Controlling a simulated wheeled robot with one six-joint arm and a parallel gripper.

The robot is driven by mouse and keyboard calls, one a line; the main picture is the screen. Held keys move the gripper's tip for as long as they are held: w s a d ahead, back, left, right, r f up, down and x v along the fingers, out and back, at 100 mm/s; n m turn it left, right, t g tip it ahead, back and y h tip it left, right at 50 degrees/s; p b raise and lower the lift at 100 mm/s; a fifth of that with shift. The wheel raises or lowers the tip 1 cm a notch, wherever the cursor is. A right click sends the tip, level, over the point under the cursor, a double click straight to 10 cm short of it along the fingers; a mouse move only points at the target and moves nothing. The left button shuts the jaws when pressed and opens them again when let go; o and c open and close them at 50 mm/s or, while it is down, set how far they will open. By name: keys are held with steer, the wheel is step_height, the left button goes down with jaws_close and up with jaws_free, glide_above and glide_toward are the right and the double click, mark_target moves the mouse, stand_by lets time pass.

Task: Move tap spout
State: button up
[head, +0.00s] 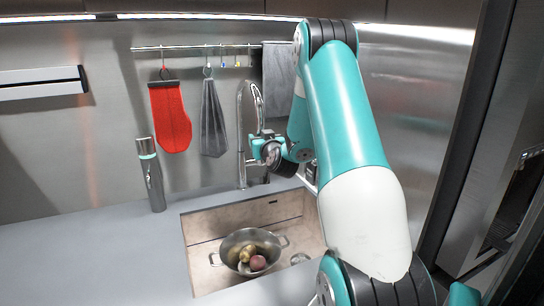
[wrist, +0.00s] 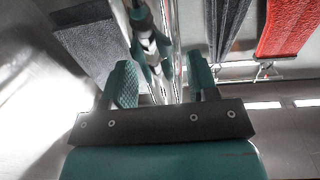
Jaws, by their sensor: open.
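The chrome tap (head: 240,125) stands upright behind the sink, and its tall curved spout (head: 258,98) arches over to the right. My gripper (head: 258,147) is beside the tap's upright part, below the top of the arch. In the wrist view my gripper (wrist: 161,76) is open, with its two teal fingers apart. Shiny narrow tap metal (wrist: 177,50) shows between and beyond the fingers, nearer the right one. I cannot tell whether either finger touches it. The spout's tip is hard to make out in both views.
The sink (head: 205,262) holds a metal colander (head: 231,262) with vegetables. A steel bottle (head: 151,175) stands on the counter (head: 90,250) at left. A red mitt (head: 171,117), a grey cloth (head: 213,120) and a towel (head: 279,75) hang from the rail behind the tap.

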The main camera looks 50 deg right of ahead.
steer(key=b+v, duration=1.4)
steer(key=v, duration=0.1)
steer(key=shift+s+a, duration=0.1)
steer(key=shift+s, duration=0.05)
steer(key=shift+a, duration=0.1)
